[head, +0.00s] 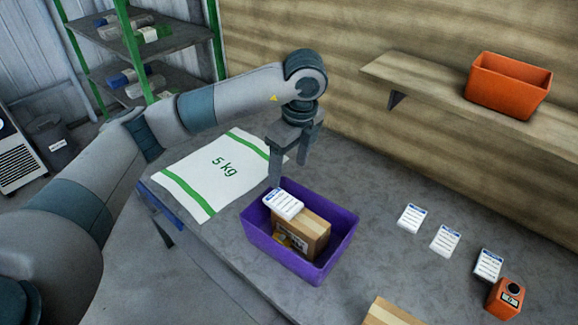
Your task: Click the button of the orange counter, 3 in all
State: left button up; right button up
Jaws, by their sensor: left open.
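The orange counter (504,299) sits on the grey table at the lower right. It has a dark display on its front and a dark round button on top. My left gripper (289,173) points down with its fingers apart and nothing between them. It is above the back of the purple bin, far to the left of the counter. My right gripper is not in view.
The purple bin (336,262) holds a cardboard box (313,232) and a white labelled packet (283,204). White label cards (445,239) lie left of the counter. A "5 kg" sack (220,172) lies flat on the table (375,190). An orange bin (507,85) stands on the wall shelf.

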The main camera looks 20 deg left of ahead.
aim_at(513, 288)
jog(key=z, duration=1.15)
